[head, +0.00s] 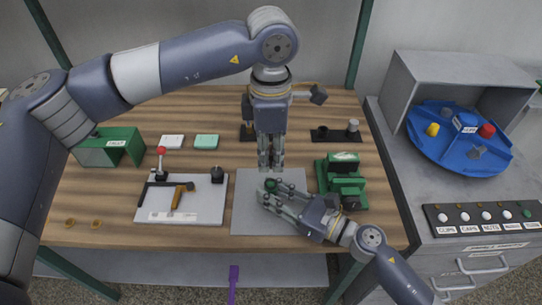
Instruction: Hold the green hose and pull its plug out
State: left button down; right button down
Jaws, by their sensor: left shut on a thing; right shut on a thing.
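A small dark green round piece, which looks like the green hose (270,185), shows at the fingertips over the grey plate (243,215). No longer length of hose can be made out. My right gripper (272,194) reaches in from the lower right, shut on this green piece. My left gripper (271,166) points straight down just above and behind it, with its fingers shut. What it grips is hidden between the fingers; it is likely the plug. I cannot tell whether the plug sits in the hose or is apart from it.
Left of the plate is a white board (205,205) with a red-knobbed lever; right is a green block fixture (343,180). A green box (122,145) stands far left. A blue turntable (460,145) and button panel (485,216) are right. The front-left tabletop is mostly clear.

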pick_arm(q)
jog(key=shift+r, duration=0.6)
pick_arm(e)
jog(key=c, duration=1.3)
grip_release()
jog(key=v, duration=1.2)
